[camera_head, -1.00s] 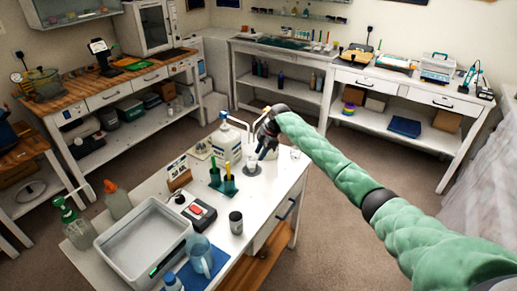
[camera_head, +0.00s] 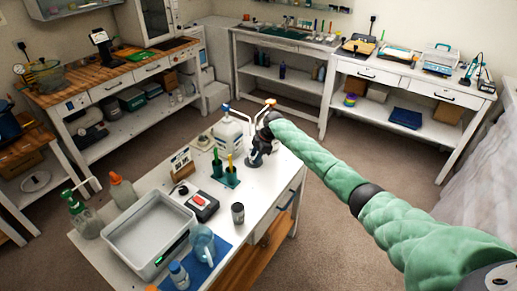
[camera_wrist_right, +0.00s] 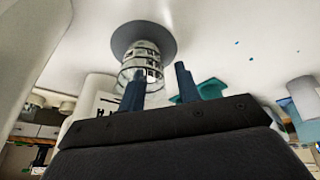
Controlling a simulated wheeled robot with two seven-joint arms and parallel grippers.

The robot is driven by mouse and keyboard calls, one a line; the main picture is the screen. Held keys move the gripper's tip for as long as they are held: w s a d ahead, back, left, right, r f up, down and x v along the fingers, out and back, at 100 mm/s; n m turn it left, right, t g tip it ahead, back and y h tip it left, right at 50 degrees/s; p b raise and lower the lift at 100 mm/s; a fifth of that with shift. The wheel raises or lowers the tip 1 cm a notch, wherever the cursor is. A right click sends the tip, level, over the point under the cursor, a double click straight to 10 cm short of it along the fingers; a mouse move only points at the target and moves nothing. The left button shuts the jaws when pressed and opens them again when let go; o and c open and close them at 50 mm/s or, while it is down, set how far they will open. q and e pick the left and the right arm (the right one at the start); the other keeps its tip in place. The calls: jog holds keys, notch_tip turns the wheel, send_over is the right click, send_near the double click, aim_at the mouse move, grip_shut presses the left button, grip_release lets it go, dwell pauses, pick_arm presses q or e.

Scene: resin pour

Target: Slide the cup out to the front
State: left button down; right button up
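The clear cup with dark graduation marks (camera_wrist_right: 142,62) stands on a round grey disc (camera_wrist_right: 144,42) in the right wrist view, where the picture is upside down. My right gripper (camera_wrist_right: 159,78) has its two dark fingers apart. One finger overlaps the cup's rim in the picture; the other is off to its right. I cannot tell whether they touch. In the head view my right gripper (camera_head: 256,158) is low over the white table, and it hides most of the cup. The disc's edge (camera_head: 253,169) shows below it. My left gripper is out of view.
A teal holder (camera_head: 231,183) with upright tools stands just left of the gripper. A white jug (camera_head: 228,137) is behind it. A dark grey cup (camera_head: 238,213), a red-buttoned box (camera_head: 202,207) and a grey tray (camera_head: 150,236) are nearer. The table's right front is clear.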

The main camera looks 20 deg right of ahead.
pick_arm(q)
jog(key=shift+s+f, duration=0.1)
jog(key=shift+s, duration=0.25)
pick_arm(e)
jog(key=shift+a+f, duration=0.15)
jog(key=shift+f, duration=0.2)
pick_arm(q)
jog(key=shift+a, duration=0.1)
pick_arm(e)
grip_shut()
